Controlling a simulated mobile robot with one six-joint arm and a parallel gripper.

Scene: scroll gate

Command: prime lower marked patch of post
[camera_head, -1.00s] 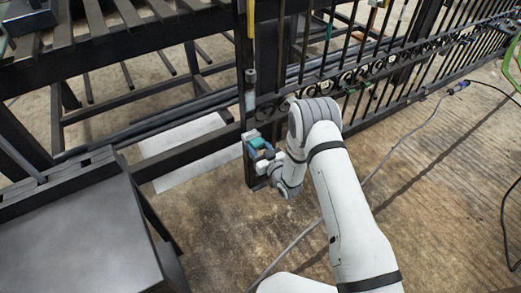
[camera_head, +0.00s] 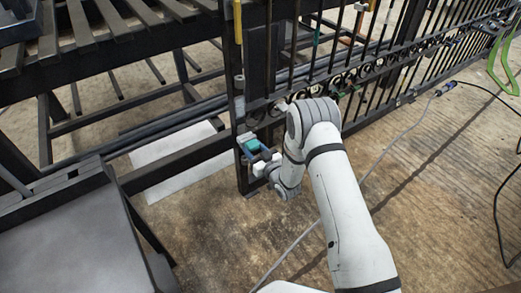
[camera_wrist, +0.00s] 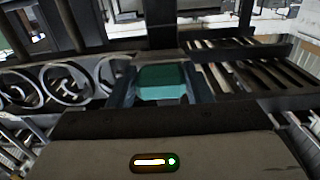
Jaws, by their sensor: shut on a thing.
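The dark gate post (camera_head: 243,170) stands upright left of my arm in the head view. A grey patch (camera_head: 239,83) is on its upper part, with a paler grey stretch below it. A lower light patch (camera_head: 245,137) shows just above and beside my gripper. My gripper (camera_head: 256,150) is at the post's lower part, shut on a teal block (camera_head: 252,145). The block (camera_wrist: 162,82) also shows between the two fingers in the wrist view. Whether the block touches the post cannot be told. Its working face is hidden.
The scrolled black gate (camera_head: 350,85) runs off to the right. A dark slatted bench (camera_head: 110,40) is at upper left and a grey-topped table (camera_head: 75,235) at lower left. A white sheet (camera_head: 175,160) lies on the floor. A cable (camera_head: 400,135) crosses the open floor at right.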

